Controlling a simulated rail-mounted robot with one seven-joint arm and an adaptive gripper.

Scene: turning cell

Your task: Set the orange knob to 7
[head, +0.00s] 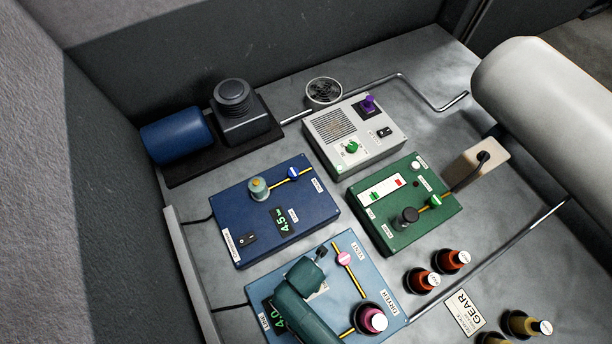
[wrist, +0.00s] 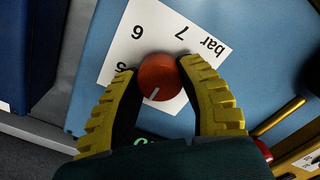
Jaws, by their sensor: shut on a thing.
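The orange knob (wrist: 160,78) is in the middle of the wrist view, on a white dial plate (wrist: 152,28) marked 5, 6, 7 and bar. Its white pointer line points down and left in that view, away from the 5, 6 and 7. My gripper (wrist: 158,70) has its yellow and black fingers closed on the knob's two sides. The dial sits on a light blue box (head: 386,287). In the head view my arm hides the knob, and the box's green display (head: 275,321) reads about 4.0, partly covered.
Several bottles (head: 422,281) stand at front right.

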